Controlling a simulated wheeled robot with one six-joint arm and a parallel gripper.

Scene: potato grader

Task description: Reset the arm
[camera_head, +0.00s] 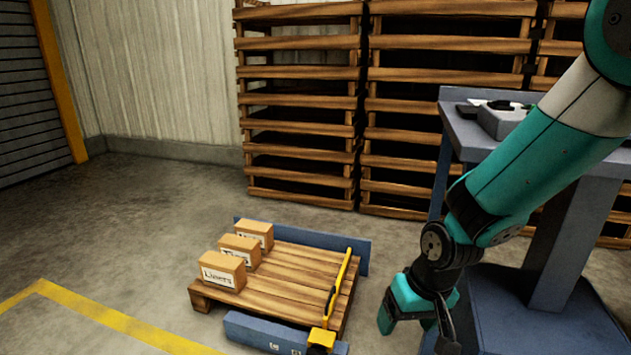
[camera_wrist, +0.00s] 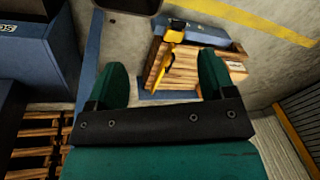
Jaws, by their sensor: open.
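My gripper (camera_head: 418,318) hangs from the teal arm at the lower right in the head view, to the right of the low wooden pallet. In the wrist view its two teal fingers (camera_wrist: 162,76) stand wide apart, with nothing between them in their grip. The lower part of the gripper reaches near the bottom edge of the head view, and its height above the floor is hard to judge.
Three labelled cartons (camera_head: 222,270) stand along the left of the pallet (camera_head: 287,285). A yellow bar (camera_head: 342,283) rises at its right side. A blue-grey stand (camera_head: 560,240) is close behind my arm. Stacked wooden crates (camera_head: 300,100) line the wall. Floor at left is clear.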

